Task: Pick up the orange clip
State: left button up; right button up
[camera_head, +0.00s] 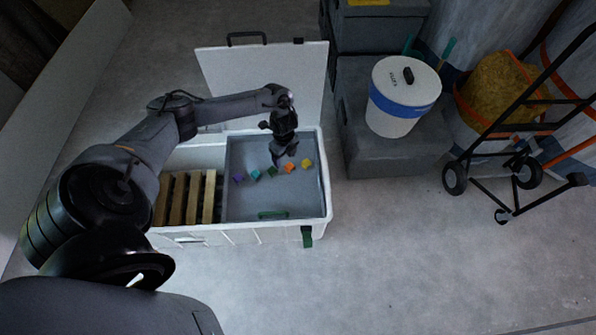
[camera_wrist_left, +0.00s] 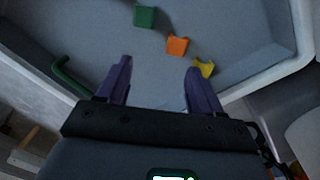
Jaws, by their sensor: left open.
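The orange clip (camera_head: 289,167) lies on the grey panel (camera_head: 290,203) inside the white chest, in a row of coloured clips. In the left wrist view the orange clip (camera_wrist_left: 177,45) is ahead of my fingertips, between them sideways and a little nearer the right finger. My left gripper (camera_head: 277,160) is over the row in the head view, close to the orange clip. In the left wrist view its two fingers (camera_wrist_left: 157,68) are apart with nothing between them. My right gripper is in neither view.
A green clip (camera_wrist_left: 145,16) and a yellow clip (camera_wrist_left: 203,67) flank the orange one. A green handle (camera_head: 272,214) sits on the panel's near side. Wooden slats (camera_head: 192,197) fill the chest's left part. The open lid (camera_head: 275,80) stands behind; a white bucket (camera_head: 398,105) is to the right.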

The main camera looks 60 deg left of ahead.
pick_arm(q)
jog(key=w, duration=0.1)
jog(key=b, duration=0.4)
send_over(290, 166)
jog(key=shift+t, duration=0.3)
notch_tip(290, 166, down, 5)
jog(key=shift+s+d, duration=0.15)
notch_tip(290, 166, down, 5)
jog(key=b, duration=0.4)
jog(key=shift+b, duration=0.4)
jog(key=shift+c, duration=0.7)
jog(key=c, duration=0.8)
jog(key=shift+c, duration=0.3)
